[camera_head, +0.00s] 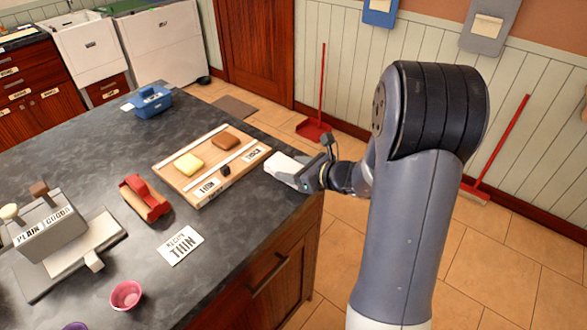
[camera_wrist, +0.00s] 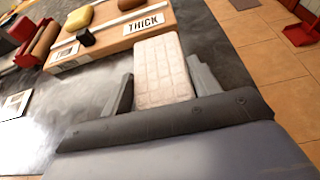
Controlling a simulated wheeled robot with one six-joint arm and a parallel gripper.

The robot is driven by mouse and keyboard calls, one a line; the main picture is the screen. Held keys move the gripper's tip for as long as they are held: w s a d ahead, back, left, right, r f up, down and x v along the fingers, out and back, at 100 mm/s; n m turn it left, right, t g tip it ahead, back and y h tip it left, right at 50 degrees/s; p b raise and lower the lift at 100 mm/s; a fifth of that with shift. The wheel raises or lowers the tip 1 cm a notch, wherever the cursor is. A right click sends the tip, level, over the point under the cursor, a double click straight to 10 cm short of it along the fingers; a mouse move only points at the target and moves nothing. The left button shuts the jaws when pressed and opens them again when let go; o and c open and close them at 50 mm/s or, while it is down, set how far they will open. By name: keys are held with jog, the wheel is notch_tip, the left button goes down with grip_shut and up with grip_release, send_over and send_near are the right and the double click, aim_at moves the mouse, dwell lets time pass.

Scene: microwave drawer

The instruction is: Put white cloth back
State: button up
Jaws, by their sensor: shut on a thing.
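The white cloth (camera_head: 281,165) is a pale folded pad with a quilted grid pattern. In the head view it is at the right edge of the dark counter, beside the wooden board. My gripper (camera_head: 303,173) is shut on it from the right. In the wrist view the white cloth (camera_wrist: 160,70) sticks out forward between the two grey fingers of my gripper (camera_wrist: 163,90), towards the board's THICK label. The cloth's near end is hidden by the gripper body. I cannot tell whether its underside touches the counter.
The wooden board (camera_head: 242,171) holds a yellow block (camera_head: 188,163) and a brown block (camera_head: 224,141). A red roller tool (camera_head: 145,198), a recipe card (camera_head: 181,246) reading THIN and a pink bowl (camera_head: 126,295) stand on the counter. A blue object (camera_head: 151,100) is farther back.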

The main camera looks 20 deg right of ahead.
jog(key=shift+f, duration=0.1)
jog(key=o, duration=0.8)
jog(key=shift+o, duration=0.2)
jog(key=shift+r, duration=0.25)
jog(key=v, duration=1.2)
jog(key=shift+f, duration=0.15)
